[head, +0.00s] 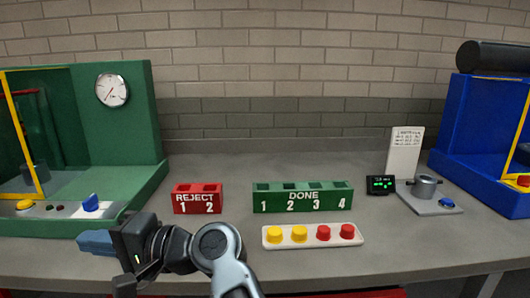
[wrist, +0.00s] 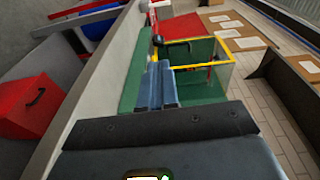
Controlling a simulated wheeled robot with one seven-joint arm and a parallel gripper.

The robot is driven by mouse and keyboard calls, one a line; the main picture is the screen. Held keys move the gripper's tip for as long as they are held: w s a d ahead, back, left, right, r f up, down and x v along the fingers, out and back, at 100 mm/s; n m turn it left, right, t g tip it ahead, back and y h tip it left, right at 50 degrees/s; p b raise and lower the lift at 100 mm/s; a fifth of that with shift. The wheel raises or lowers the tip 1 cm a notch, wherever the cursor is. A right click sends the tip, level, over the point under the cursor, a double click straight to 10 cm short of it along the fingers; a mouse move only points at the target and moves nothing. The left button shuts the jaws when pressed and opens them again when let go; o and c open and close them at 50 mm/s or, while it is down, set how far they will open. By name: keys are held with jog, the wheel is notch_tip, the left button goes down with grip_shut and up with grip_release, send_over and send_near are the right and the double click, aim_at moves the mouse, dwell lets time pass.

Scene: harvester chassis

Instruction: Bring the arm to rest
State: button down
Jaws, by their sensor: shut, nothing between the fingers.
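My arm reaches in from the bottom of the head view, bent to the left. My gripper (head: 84,242) points left, low over the front edge of the bench (head: 250,265), in front of the green machine (head: 125,115). Its blue fingers are together with nothing between them. In the wrist view the closed gripper fingers (wrist: 158,88) point away from the camera, with a green surface and a yellow frame (wrist: 205,50) beyond them.
A red REJECT rack (head: 197,200), a green DONE rack (head: 302,198) and a white tray (head: 312,237) with yellow and red caps stand mid-bench. A small display (head: 381,185), a metal cup (head: 425,187) and a blue machine (head: 470,130) are at right. A red box (wrist: 38,105) shows in the wrist view.

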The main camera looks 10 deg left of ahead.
jog(key=d+f+m+t+h, duration=0.35)
jog(key=d+f+t, duration=0.45)
jog(key=d+f, duration=0.95)
jog(key=s+d+f+m+t+h, duration=0.1)
jog(key=s+d+f+t+h, duration=0.25)
jog(key=d, duration=0.55)
jog(key=s+d+f+m+t+h, duration=0.1)
jog(key=s+d+f+t+h, duration=0.1)
jog(key=s+d+f, duration=0.45)
jog(key=s+d+r+t+h, duration=0.1)
jog(key=s+d+r+h, duration=0.15)
jog(key=s+d, duration=0.4)
jog(key=s+d+r+t+h, duration=0.1)
jog(key=s+d+h, duration=0.2)
jog(key=d, duration=0.6)
jog(key=s+d+r+n+h, duration=0.1)
jog(key=s+d+r+n, duration=0.1)
jog(key=s+r, duration=0.4)
jog(key=s+d+r+n+t+h, duration=0.1)
jog(key=s+d+r+n+h, duration=0.1)
jog(key=s+d+r, duration=0.2)
jog(key=s+r, duration=0.1)
jog(key=s, duration=0.1)
jog(key=shift+s+d+r, duration=0.3)
jog(key=shift+s+r, duration=0.05)
jog(key=shift+s, duration=0.05)
